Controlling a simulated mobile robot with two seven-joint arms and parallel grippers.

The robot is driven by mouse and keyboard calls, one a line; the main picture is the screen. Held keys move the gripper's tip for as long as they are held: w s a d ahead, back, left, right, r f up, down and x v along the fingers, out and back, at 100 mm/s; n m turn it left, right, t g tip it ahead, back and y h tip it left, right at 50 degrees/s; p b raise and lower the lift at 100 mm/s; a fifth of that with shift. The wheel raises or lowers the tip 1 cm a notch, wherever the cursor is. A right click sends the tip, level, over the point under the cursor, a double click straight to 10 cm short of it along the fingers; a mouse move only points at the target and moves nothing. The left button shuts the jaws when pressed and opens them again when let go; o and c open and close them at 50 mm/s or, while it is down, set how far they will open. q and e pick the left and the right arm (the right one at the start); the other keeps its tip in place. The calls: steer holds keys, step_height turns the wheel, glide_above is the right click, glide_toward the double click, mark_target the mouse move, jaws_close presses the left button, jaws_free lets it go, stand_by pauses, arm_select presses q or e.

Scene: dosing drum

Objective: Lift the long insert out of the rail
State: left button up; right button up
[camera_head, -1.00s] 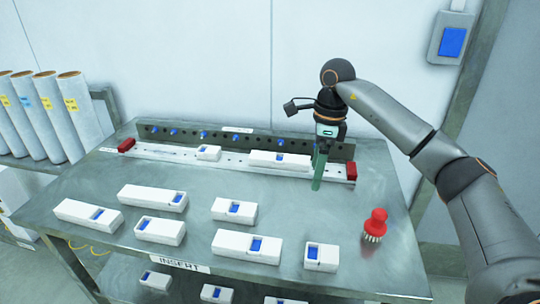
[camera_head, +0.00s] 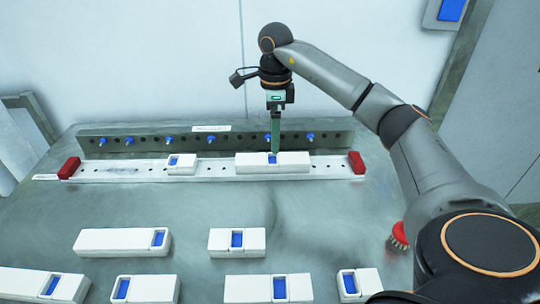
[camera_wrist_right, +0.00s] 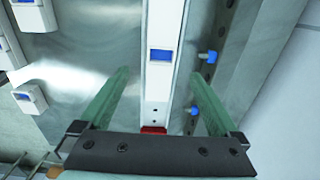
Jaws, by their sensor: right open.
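The long insert (camera_head: 247,164) is a white block with a blue square on top. It sits in the white rail (camera_head: 120,171), toward the rail's right part; it also shows in the wrist view (camera_wrist_right: 160,75). My right gripper (camera_head: 274,150) points down over the long insert, its green fingers near the blue square. In the wrist view the fingers (camera_wrist_right: 160,85) are spread wide, one on each side of the rail and insert, with nothing visible held. Whether the fingertips touch the insert cannot be told. My left gripper is not in view.
A short white insert (camera_head: 182,164) sits in the rail to the left. Red end blocks (camera_head: 69,167) close the rail. A dark bar with blue pins (camera_head: 169,140) stands behind it. Several white inserts (camera_head: 120,242) lie in front. A red brush (camera_head: 399,235) lies right.

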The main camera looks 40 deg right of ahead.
mark_target(273, 158)
step_height(273, 158, down, 8)
steer(key=shift+w+a+f, duration=0.1)
steer(key=shift+w, duration=0.05)
stand_by(0.3)
jaws_close()
stand_by(0.7)
